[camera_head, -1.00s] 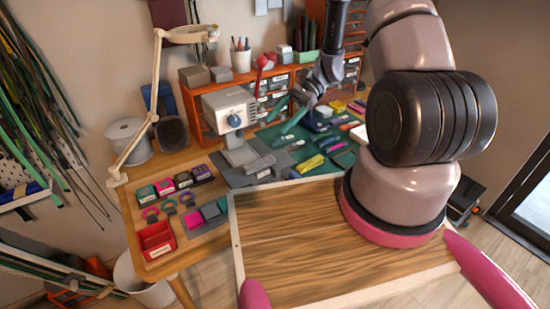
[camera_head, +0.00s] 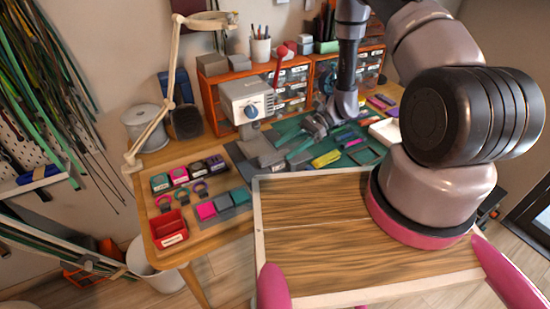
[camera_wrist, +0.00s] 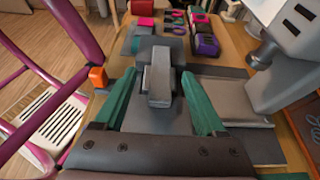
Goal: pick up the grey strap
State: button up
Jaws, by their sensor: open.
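The grey strap (camera_wrist: 158,78) shows in the wrist view as a small dark grey folded piece, lying on larger flat grey material. It sits between the two green fingers of my gripper (camera_wrist: 162,104), which are spread apart with a gap on each side of it. In the head view my gripper (camera_head: 298,146) is low over the table, just right of a cluster of grey pieces (camera_head: 268,153) in front of the white machine. I cannot tell the strap apart from the other grey pieces there.
The white machine with a blue dial (camera_head: 248,100) stands close behind. A yellow piece (camera_head: 326,159) lies on the green mat to the right.

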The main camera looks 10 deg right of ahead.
aim_at(275, 155)
jog(key=x, duration=0.3)
jog(key=shift+a+f, duration=0.2)
jog(key=shift+f, duration=0.05)
grip_shut()
